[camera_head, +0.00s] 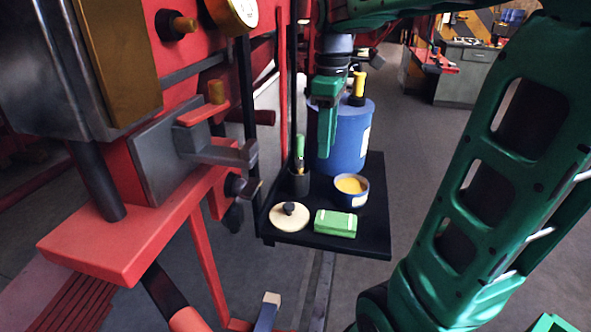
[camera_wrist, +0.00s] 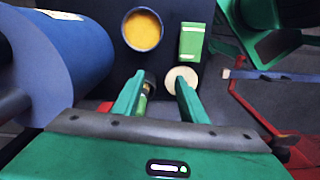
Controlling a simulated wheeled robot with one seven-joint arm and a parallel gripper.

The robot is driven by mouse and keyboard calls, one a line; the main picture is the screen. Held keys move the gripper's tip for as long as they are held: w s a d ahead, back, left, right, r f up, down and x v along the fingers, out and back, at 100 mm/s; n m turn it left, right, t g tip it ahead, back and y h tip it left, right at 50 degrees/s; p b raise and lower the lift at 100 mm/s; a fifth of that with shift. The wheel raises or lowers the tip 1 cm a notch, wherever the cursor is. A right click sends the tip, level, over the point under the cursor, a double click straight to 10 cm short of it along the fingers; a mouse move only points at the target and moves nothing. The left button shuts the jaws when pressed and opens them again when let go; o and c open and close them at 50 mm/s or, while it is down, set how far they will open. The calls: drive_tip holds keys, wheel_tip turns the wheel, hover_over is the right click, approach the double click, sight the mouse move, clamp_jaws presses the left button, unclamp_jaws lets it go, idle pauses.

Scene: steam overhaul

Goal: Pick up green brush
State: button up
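The green brush (camera_head: 300,148) stands handle up in a dark cup (camera_head: 299,183) on a black tray (camera_head: 375,225). Its bristle end is hidden in the cup. In the wrist view the green brush (camera_wrist: 142,104) shows between my fingers, close beside the left one. The dark cup (camera_wrist: 150,78) is partly hidden behind that finger. My gripper (camera_head: 325,152) points down, above the tray and to the right of the brush in the head view. In the wrist view my gripper (camera_wrist: 160,85) is open, and nothing is visibly held.
A large blue drum (camera_head: 345,138) stands at the back of the tray, close to my gripper. A tin of yellow stuff (camera_head: 350,189), a green box (camera_head: 336,223) and a round cream lid (camera_head: 290,216) lie around the cup. Red machinery (camera_head: 120,225) stands left.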

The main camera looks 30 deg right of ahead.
sight(299, 152)
drive_tip(key=w+r+n, duration=0.1)
drive_tip(key=w+n, duration=0.1)
drive_tip(key=w+a+r+n, duration=0.1)
drive_tip(key=w+n, duration=0.1)
drive_tip(key=w, duration=0.1)
drive_tip(key=w+a+r+n, duration=0.1)
drive_tip(key=w+n, duration=0.1)
drive_tip(key=shift+w+a+r, duration=0.15)
drive_tip(key=shift+a+r, duration=0.05)
drive_tip(key=shift+r, duration=0.15)
drive_tip(key=shift+w+a+f+n, duration=0.1)
drive_tip(key=shift+w+f+n, duration=0.05)
drive_tip(key=shift+n, duration=0.15)
drive_tip(key=f, duration=1)
drive_tip(key=shift+d+f, duration=0.15)
drive_tip(key=shift+d, duration=0.1)
clamp_jaws()
